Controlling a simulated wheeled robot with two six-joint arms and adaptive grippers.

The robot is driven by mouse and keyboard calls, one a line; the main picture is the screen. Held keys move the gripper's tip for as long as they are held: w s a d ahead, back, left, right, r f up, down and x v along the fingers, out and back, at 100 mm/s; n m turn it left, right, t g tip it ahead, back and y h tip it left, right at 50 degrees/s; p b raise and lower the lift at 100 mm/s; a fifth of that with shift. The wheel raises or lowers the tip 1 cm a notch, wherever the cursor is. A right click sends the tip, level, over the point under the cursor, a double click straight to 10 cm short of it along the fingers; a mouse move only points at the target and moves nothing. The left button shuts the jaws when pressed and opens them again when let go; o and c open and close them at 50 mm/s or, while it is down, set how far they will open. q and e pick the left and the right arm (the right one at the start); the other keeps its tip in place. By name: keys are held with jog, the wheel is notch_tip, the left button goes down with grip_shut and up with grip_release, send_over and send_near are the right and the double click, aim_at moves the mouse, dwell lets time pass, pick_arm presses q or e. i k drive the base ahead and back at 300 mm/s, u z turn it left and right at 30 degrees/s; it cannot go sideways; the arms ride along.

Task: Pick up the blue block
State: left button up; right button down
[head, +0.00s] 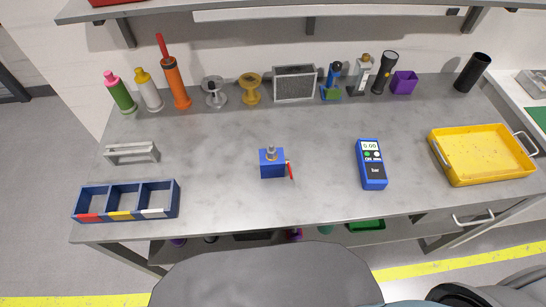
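A blue block (272,164) stands near the middle of the grey table (220,190). A grey metal fitting (271,151) sits on top of it, and a small red lever (290,171) hangs at its right side. Nothing touches the block from outside, and the table around it is clear. Neither of my grippers can be made out in the head view.
A blue meter (371,165) lies right of the block, with a yellow tray (477,175) farther right. A three-part blue bin (126,214) and a grey handle-shaped bracket (132,152) are at the left. Bottles and tools line the back, including an orange one (176,84).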

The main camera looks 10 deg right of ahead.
aim_at(268, 168)
jog(key=u, duration=2.1)
jog(key=k, duration=1.65)
jog(key=z, duration=2.15)
jog(key=i, duration=0.5)
jog(key=z, duration=0.05)
